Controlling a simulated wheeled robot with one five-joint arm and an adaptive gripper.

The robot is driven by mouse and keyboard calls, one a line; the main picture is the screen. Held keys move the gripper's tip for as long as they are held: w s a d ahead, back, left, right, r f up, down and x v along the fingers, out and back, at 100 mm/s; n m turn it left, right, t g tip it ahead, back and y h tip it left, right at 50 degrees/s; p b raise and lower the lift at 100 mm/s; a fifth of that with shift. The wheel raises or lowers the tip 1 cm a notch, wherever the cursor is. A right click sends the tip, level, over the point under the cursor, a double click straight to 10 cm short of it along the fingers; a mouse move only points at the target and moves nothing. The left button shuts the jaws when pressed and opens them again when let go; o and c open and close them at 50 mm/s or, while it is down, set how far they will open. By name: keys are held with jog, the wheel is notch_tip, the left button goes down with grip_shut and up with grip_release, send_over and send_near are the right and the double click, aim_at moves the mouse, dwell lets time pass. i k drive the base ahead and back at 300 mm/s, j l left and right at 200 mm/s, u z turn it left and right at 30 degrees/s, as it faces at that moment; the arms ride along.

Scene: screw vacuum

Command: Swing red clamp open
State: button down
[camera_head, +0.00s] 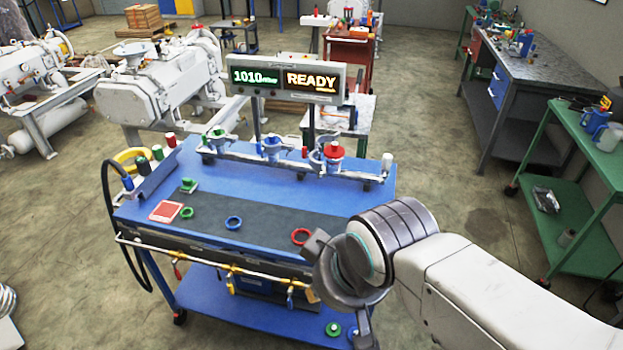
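A red-topped fitting (333,150) stands at the right of the pipe manifold (285,163) at the back of the bench. Whether a red clamp sits around that fitting is too small to tell. My gripper (338,288) is at the bench's front right corner, its fingers spread apart. I see nothing held between them. It hides part of the bench edge.
A display reading 1010 and READY (288,78) stands above the manifold. A green table (570,140) stands right.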

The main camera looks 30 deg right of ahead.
aim_at(317, 165)
jog(key=k+l+u, duration=0.15)
jog(key=l+u, duration=0.3)
jog(key=k+l+u, duration=0.2)
jog(key=l+u, duration=0.25)
jog(key=k+l+u, duration=0.25)
jog(key=u, duration=0.2)
jog(key=k+l+u, duration=0.3)
jog(key=u, duration=0.15)
jog(key=k+l+u, duration=0.2)
jog(key=l+u, duration=0.2)
jog(key=k+l+u, duration=0.2)
jog(key=l+u, duration=0.2)
jog(key=k+l+u, duration=0.5)
jog(key=u, duration=0.25)
jog(key=k, duration=0.1)
